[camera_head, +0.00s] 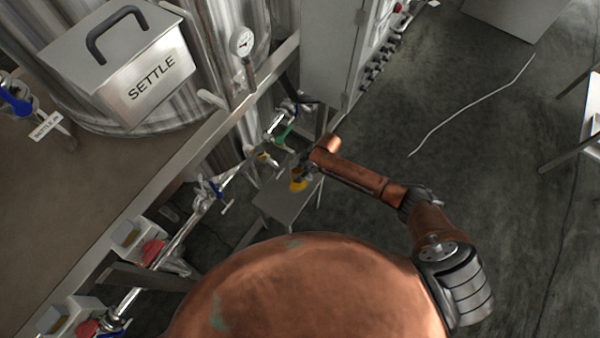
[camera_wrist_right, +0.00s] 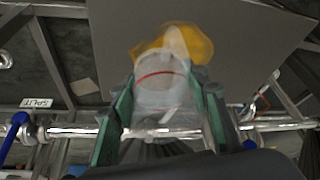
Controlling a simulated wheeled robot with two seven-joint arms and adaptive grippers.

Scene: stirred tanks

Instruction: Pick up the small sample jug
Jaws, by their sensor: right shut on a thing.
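The small sample jug (camera_wrist_right: 160,90) shows in the right wrist view as a pale translucent vessel with a red line around it and yellow at its far end. My right gripper (camera_wrist_right: 160,115) is shut on it, one green-padded finger on each side. In the head view the jug's yellow part (camera_head: 298,184) shows just below my right gripper (camera_head: 303,164), over a small grey stand (camera_head: 287,204). I cannot tell whether the jug touches the stand. My left gripper is not in view.
Pipes with blue, green and red valve handles (camera_head: 152,252) run along the bench edge left of the gripper. A steel tank with a grey box marked SETTLE (camera_head: 152,88) stands behind. A grey cabinet (camera_head: 335,50) is close beyond the arm. Open floor (camera_head: 480,150) lies to the right.

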